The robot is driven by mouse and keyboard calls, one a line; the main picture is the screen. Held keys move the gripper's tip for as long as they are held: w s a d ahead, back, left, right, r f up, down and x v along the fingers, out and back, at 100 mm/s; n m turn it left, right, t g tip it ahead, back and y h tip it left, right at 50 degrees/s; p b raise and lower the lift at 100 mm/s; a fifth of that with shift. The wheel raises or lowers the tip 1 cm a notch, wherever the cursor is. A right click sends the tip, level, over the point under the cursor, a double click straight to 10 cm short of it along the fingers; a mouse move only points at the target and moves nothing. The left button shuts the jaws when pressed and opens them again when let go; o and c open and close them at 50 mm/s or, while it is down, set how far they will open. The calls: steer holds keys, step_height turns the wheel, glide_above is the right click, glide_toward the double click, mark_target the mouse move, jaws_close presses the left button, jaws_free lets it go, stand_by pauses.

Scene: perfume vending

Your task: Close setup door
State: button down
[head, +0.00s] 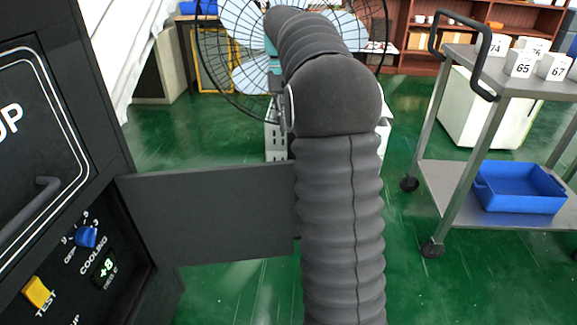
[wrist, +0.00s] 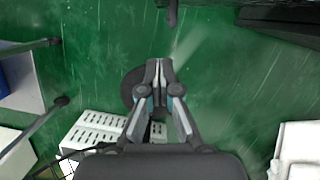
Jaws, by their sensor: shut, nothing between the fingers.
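The setup door (head: 215,215) is a flat black panel in the head view. It stands swung open, sticking out to the right from the black machine. Its far right end is hidden behind my arm. The setup recess beside it shows a blue cooling knob (head: 86,236), a small display and a yellow test switch (head: 39,292). My gripper (wrist: 158,66) shows in the wrist view, its fingers together and empty above the green floor. In the head view it is hidden behind my arm. I cannot tell whether the dark shape at the wrist view's upper right is the door or the machine.
The machine's upper door with a handle (head: 30,208) is at left. A grey trolley (head: 440,195) with a blue bin (head: 520,187) and numbered white boxes stands at right. A large fan (head: 235,50) is behind my arm. Green floor lies open between door and trolley.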

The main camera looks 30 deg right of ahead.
mark_target(289, 165)
steer(key=s+f, duration=0.1)
steer(key=f, duration=0.2)
steer(key=s+a+f+b, duration=0.1)
steer(key=s+f, duration=0.1)
steer(key=s+f+b, duration=0.1)
steer(key=f, duration=0.2)
steer(key=shift+s+a+f, duration=0.15)
steer(key=shift+a+f, duration=0.2)
steer(key=shift+s+a+b, duration=0.25)
steer(key=shift+s+b, duration=0.1)
steer(key=shift+s, duration=0.45)
